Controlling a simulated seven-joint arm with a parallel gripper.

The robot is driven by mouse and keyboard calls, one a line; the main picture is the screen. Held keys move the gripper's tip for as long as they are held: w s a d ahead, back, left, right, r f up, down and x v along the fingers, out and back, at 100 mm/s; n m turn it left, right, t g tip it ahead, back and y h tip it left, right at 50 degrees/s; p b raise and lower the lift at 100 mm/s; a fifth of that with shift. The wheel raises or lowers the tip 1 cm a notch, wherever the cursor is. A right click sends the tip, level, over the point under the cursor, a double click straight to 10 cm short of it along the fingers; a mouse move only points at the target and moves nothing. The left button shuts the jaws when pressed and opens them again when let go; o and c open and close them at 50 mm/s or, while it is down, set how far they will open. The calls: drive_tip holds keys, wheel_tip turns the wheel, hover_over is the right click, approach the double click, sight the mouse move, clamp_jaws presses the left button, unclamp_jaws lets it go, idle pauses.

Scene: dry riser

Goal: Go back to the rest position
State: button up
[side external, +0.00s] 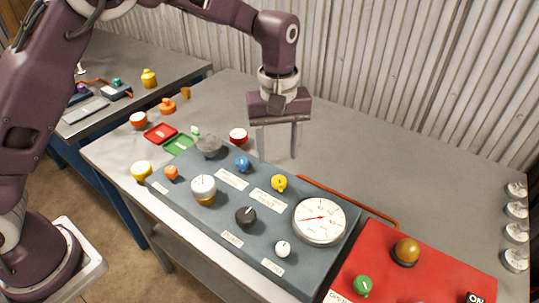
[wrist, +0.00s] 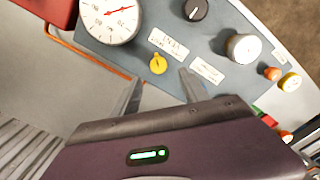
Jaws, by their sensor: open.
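My gripper (side external: 280,138) hangs above the table just behind the grey-blue panel, fingers pointing down. It is open and holds nothing. In the wrist view its two fingers (wrist: 160,92) stand apart with the panel's back edge below them. The panel (side external: 222,206) carries a yellow knob (side external: 279,183), a blue knob (side external: 242,164), a black knob (side external: 245,217), a white knob (side external: 283,248) and a round gauge (side external: 320,221). The yellow knob also shows in the wrist view (wrist: 158,64), a little beyond the fingers and apart from them.
A red panel (side external: 385,275) with an amber dome (side external: 406,250) stands at the right. An orange-red rail (side external: 350,202) runs behind the panels. Red (side external: 160,133) and green (side external: 179,145) trays and small caps lie at the left.

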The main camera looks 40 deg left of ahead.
drive_tip(key=s+a+r+m+t+h, duration=0.1)
drive_tip(key=s+a+r+m, duration=0.1)
drive_tip(key=s+a+r, duration=0.4)
drive_tip(key=s+a+r+m+t, duration=0.1)
drive_tip(key=s+a+r, duration=0.1)
drive_tip(key=s+r, duration=0.45)
drive_tip(key=s+a+m+t, duration=0.1)
drive_tip(key=s+a+m, duration=0.1)
drive_tip(key=s, duration=0.5)
drive_tip(key=s+a+m+t+y, duration=0.1)
drive_tip(key=s+a+m+t, duration=0.1)
drive_tip(key=s, duration=0.6)
drive_tip(key=shift+s+a+r+m, duration=0.3)
drive_tip(key=shift+a+r+m, duration=0.2)
drive_tip(key=shift+m, duration=0.5)
